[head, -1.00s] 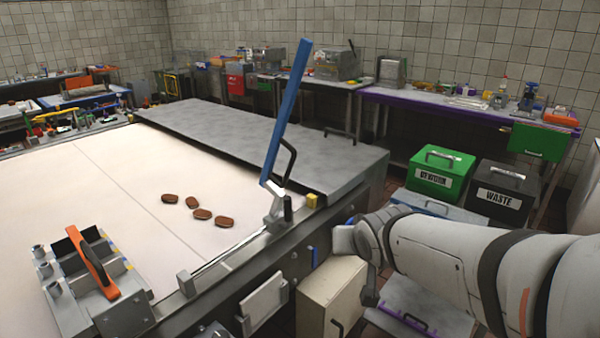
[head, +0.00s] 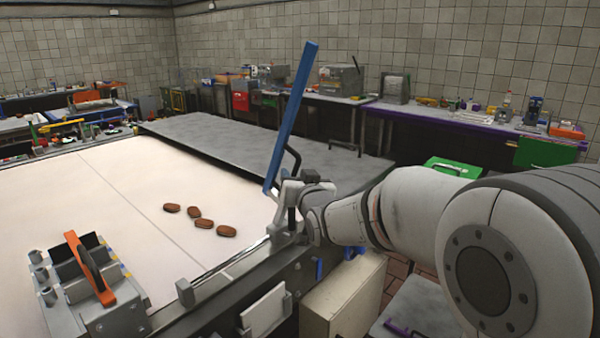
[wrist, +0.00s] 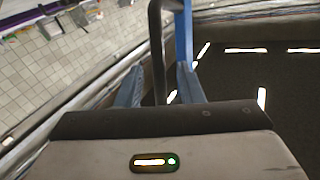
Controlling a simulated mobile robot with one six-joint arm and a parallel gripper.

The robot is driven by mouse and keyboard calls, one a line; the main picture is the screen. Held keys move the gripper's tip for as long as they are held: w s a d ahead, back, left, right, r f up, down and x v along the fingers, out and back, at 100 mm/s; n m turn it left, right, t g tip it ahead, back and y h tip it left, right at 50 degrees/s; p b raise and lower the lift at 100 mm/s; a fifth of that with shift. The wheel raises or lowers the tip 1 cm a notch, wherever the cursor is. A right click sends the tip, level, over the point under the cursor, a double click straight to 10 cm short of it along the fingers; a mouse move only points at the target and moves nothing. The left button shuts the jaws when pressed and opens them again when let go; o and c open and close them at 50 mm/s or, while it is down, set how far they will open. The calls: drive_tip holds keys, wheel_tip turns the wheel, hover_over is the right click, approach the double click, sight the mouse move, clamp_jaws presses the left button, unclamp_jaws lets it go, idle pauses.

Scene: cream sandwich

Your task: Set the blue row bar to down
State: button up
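The blue row bar (head: 292,115) stands raised and tilted slightly right at the right edge of the pale work surface. Its black loop handle (head: 294,160) is on its right side, partly hidden behind my gripper. My gripper (head: 287,192) is at the bar's lower end. In the wrist view the two fingers (wrist: 160,88) are apart, with the black handle (wrist: 157,45) between them and a gap on either side. The blue bar (wrist: 183,40) shows behind the right finger.
Several brown oval pieces (head: 203,223) lie on the white surface (head: 130,190). A metal holder with an orange handle (head: 90,268) stands front left. A grey slab (head: 220,137) lies behind the bar. A green bin (head: 450,167) is right, partly hidden by my arm.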

drive_tip(key=shift+x, duration=1)
clamp_jaws()
